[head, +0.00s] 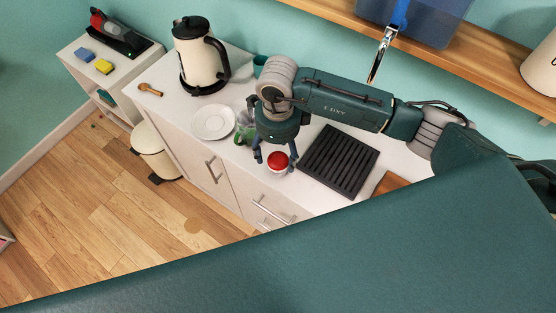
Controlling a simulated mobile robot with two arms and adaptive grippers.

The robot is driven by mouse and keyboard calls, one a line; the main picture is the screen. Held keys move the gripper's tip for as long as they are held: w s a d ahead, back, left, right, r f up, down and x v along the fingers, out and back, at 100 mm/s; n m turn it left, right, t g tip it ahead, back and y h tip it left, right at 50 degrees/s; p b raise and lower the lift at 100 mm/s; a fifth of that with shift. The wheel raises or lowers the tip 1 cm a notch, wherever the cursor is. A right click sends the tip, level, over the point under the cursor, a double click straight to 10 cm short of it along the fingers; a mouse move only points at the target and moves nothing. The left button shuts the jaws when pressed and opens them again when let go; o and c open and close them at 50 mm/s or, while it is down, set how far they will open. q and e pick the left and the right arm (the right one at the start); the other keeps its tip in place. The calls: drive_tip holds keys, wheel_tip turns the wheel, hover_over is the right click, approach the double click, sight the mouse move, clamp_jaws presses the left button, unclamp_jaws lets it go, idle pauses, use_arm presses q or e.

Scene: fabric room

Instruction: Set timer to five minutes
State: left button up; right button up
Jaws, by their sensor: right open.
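The timer (277,162) looks like a small round thing with a red top and a pale base, standing on the white counter near its front edge. Its dial marks are too small to read. My right gripper (275,156) points down over the timer, with its dark fingers apart on either side of the red top. I cannot tell whether the fingers touch it. My left gripper is not in view.
A black ribbed rack (340,161) lies close to the right of the timer. A white plate (213,122), a green cup (243,136) and a cream kettle (200,57) stand to the left. A wooden shelf (455,50) runs above the counter.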

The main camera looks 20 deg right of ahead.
sight(278, 161)
drive_tip(key=shift+f+b, duration=0.35)
drive_tip(key=shift+f, duration=0.8)
drive_tip(key=c, duration=1.2)
drive_tip(key=shift+f+m+b, duration=0.1)
drive_tip(key=shift+m+b, duration=0.3)
drive_tip(key=shift+m, duration=0.1)
